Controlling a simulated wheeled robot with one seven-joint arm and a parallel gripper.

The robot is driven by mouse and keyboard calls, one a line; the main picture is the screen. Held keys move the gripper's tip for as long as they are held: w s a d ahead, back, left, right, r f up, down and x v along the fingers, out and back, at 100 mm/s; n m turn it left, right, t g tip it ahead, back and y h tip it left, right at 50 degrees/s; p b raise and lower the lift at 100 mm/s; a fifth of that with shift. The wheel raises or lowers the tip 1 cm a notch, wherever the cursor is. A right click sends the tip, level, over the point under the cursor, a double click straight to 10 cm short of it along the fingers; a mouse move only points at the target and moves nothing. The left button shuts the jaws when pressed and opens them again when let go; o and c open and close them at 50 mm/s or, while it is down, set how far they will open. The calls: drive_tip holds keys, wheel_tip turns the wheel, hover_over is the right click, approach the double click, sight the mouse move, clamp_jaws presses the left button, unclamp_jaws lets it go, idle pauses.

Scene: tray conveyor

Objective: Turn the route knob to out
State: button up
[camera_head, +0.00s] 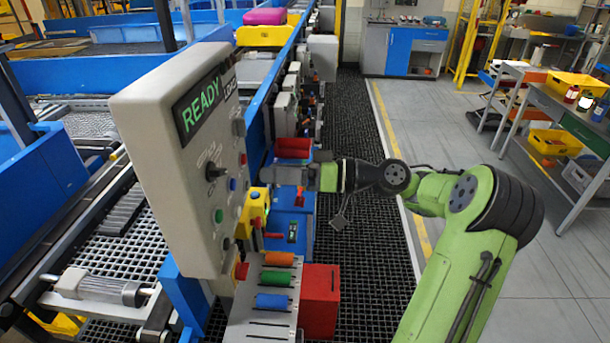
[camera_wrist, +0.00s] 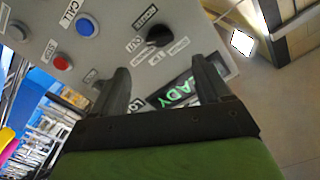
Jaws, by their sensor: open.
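The route knob (camera_wrist: 158,36) is a round black knob on the grey control panel, with small white labels around it in the wrist view. In the head view the panel (camera_head: 165,130) stands at the left, and a black knob (camera_head: 214,172) sits on its face below the green READY display (camera_head: 202,103). My gripper (camera_wrist: 160,66) has its two dark fingers spread apart with nothing between them. The knob appears beyond the fingertips, apart from them. In the head view my gripper (camera_head: 278,174) is right of the panel face. I cannot tell where the knob points.
Beside the knob are a blue button (camera_wrist: 87,27) and a red button (camera_wrist: 62,61). Below the panel are a yellow box (camera_head: 257,203), coloured rollers (camera_head: 277,279) and a red box (camera_head: 320,300). Conveyors fill the left side. The grated floor to the right is open.

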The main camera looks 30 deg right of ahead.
drive_tip(key=v, duration=0.6)
drive_tip(key=shift+d, duration=0.1)
drive_tip(key=a+f+g+h+b, duration=0.1)
drive_tip(key=a+f+g+h, duration=0.3)
drive_tip(key=a, duration=0.4)
drive_tip(key=a+f+g+h, duration=0.35)
drive_tip(key=a+f, duration=0.25)
drive_tip(key=a, duration=0.2)
drive_tip(key=s+d+m+t+h+b, duration=0.2)
drive_tip(key=s+m+h, duration=0.2)
drive_tip(key=s, duration=1.5)
drive_tip(key=h, duration=0.3)
drive_tip(key=shift+d+f+m, duration=0.3)
drive_tip(key=shift+d+f, duration=0.05)
drive_tip(key=shift+d, duration=0.05)
drive_tip(key=shift+t, duration=0.25)
